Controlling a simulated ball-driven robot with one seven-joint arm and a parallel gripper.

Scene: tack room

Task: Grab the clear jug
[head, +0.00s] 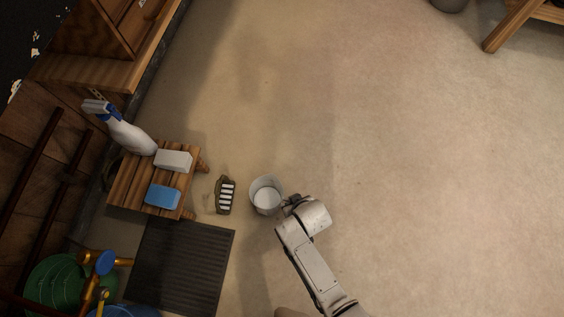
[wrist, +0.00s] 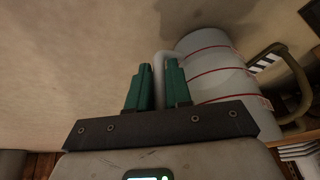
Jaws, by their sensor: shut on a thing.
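The clear jug (head: 265,196) stands on the floor, seen from above in the head view as a pale, see-through round vessel. In the wrist view the jug (wrist: 212,62) fills the upper right, with red lines around its wall, and looks tilted by the camera angle. My gripper (wrist: 158,78) has its two green fingers on either side of the jug's pale handle and is shut on it. In the head view my gripper (head: 291,204) is at the jug's right side, its fingers mostly hidden by the wrist.
A dark mat (head: 180,265) lies below. The floor to the right is clear.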

